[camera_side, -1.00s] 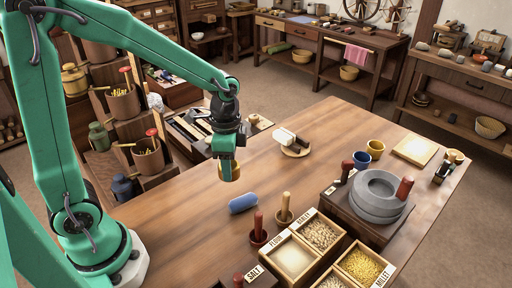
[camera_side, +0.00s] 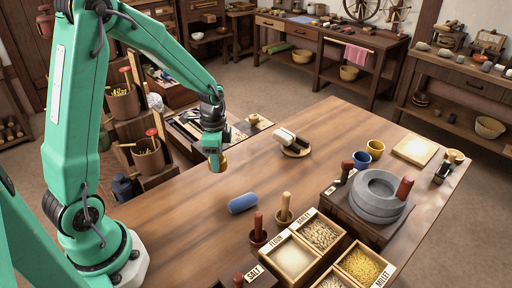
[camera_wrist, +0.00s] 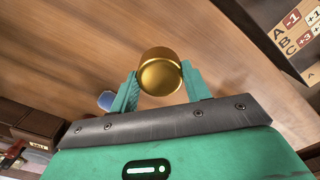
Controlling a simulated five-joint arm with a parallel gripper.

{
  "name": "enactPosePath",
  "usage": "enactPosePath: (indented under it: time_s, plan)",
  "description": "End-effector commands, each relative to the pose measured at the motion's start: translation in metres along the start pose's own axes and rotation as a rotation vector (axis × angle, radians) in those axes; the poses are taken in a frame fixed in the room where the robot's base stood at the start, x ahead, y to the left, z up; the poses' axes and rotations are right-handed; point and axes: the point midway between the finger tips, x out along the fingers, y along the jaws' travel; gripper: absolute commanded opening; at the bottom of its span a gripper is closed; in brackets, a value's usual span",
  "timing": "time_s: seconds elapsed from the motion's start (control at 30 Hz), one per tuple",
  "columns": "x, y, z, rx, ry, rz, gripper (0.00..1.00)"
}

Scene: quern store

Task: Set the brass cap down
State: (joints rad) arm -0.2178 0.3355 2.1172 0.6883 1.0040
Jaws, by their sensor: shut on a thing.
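The brass cap (camera_wrist: 160,72) is a short gold cylinder held between the two teal fingers of my gripper (camera_wrist: 158,88) in the wrist view. In the side view my gripper (camera_side: 216,164) hangs over the left part of the wooden table (camera_side: 180,215), and the cap (camera_side: 220,164) shows only in part at its fingertips. The gripper is shut on the cap. Whether the cap touches the table is hard to tell.
A blue rounded block (camera_side: 243,203) lies on the table to the right of and nearer than my gripper. Grain boxes (camera_side: 318,233) and a grey quern (camera_side: 378,194) stand at the right. The table's left part is clear.

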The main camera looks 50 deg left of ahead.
Motion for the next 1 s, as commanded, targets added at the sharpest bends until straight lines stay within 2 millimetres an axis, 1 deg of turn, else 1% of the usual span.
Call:
enactPosePath:
  time_s: [0.1,0.33,0.6,0.7,1.0]
  plan:
    - [0.002,-0.004,0.002,0.000,0.000,0.000,0.24]
    - [0.006,-0.003,0.002,0.000,-0.001,0.001,0.24]
    - [0.033,-0.002,0.002,0.000,-0.002,0.004,0.24]
    - [0.040,-0.003,0.002,0.000,-0.001,0.002,0.24]
    - [0.042,-0.003,0.002,0.000,0.000,0.000,0.24]
